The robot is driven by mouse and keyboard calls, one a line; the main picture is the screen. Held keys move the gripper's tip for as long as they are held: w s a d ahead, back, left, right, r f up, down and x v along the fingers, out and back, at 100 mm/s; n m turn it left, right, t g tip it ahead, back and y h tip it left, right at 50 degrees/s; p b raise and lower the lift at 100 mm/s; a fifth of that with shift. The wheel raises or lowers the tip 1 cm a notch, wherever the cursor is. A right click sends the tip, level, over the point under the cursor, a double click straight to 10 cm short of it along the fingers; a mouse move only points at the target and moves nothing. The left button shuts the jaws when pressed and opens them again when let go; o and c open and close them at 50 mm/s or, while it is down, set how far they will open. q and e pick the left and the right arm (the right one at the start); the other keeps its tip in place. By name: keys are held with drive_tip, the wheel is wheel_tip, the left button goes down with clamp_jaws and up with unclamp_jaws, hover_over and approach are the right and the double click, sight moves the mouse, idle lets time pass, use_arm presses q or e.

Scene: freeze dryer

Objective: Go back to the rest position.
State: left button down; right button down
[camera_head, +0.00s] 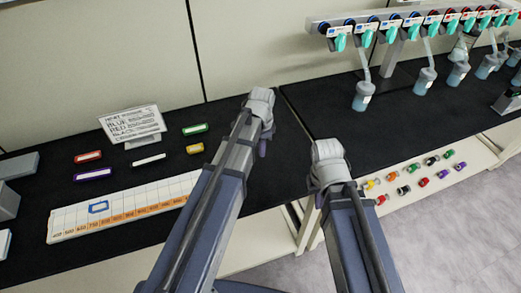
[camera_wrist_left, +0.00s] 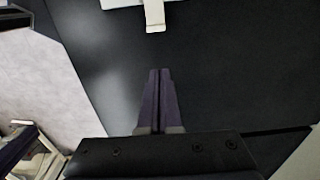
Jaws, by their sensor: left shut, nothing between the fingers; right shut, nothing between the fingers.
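My left gripper (camera_head: 263,149) hangs over the right part of the left black bench in the head view, its fingers mostly hidden behind its own wrist. In the left wrist view its two purple fingers (camera_wrist_left: 160,72) are together and empty, above a bare black surface. My right gripper (camera_head: 320,199) is in front of the gap between the benches, near the right bench's front edge. Its fingers are largely hidden by the arm, and no object shows in them. Neither gripper visibly touches anything.
Left bench: a sign (camera_head: 130,123), coloured labels (camera_head: 194,129) and a numbered board (camera_head: 125,210). Right bench: a manifold (camera_head: 425,22) with several hanging flasks (camera_head: 363,96); small coloured parts (camera_head: 404,190) lie on a lower shelf. A white piece (camera_wrist_left: 153,14) shows in the wrist view.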

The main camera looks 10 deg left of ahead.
use_arm(q)
wheel_tip(320, 180, up, 4)
drive_tip(key=p, duration=0.3)
drive_tip(key=shift+r, duration=0.25)
drive_tip(key=s+d+n+y, duration=0.1)
drive_tip(key=s+d+n, duration=0.6)
drive_tip(key=s, duration=0.8)
drive_tip(key=d, duration=0.2)
drive_tip(key=shift+s+d, duration=0.3)
drive_tip(key=shift+s, duration=0.05)
drive_tip(key=shift+a, duration=0.15)
